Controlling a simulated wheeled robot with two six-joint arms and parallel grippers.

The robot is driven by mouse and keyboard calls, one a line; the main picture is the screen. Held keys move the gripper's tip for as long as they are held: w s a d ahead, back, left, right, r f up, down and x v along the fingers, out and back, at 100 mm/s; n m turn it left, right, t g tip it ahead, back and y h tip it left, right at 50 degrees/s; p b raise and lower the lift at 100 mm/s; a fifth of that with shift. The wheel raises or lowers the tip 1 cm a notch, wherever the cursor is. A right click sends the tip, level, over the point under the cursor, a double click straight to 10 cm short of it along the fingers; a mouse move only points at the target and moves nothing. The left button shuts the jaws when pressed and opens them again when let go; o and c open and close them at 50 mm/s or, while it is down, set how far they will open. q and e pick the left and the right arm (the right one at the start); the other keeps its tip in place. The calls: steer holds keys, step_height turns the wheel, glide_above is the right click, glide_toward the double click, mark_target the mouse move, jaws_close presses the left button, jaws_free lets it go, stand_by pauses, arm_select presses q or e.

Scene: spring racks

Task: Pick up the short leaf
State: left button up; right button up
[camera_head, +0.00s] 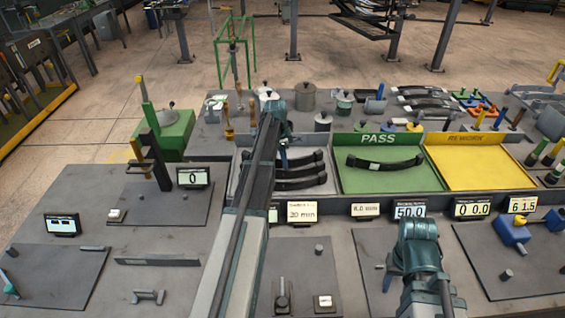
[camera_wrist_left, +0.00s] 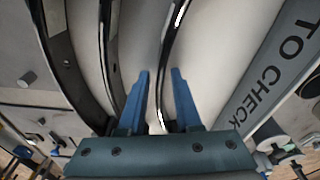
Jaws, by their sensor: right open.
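Several dark curved leaves (camera_head: 302,172) lie in the grey tray (camera_head: 237,178) left of the green one; my left arm hides part of that tray. My left gripper (camera_head: 284,159) is above this tray. In the left wrist view its two blue fingers (camera_wrist_left: 160,98) stand apart, with a narrow dark leaf (camera_wrist_left: 170,45) running between them, apparently not clamped. Two other leaves (camera_wrist_left: 75,65) lie to the left there. I cannot tell which leaf is the short one. My right gripper (camera_head: 391,264) is low at right of centre, open and empty, mostly hidden by its wrist.
The green PASS tray (camera_head: 360,184) holds one dark leaf (camera_head: 385,163). A yellow tray (camera_head: 470,170) beside it is empty. Small displays (camera_head: 410,208) line the front edge. Pots (camera_head: 305,97) and tools stand behind the trays. A tray wall reads TO CHECK (camera_wrist_left: 270,85).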

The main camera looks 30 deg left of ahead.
arm_select(q)
jaws_close()
stand_by(1.1)
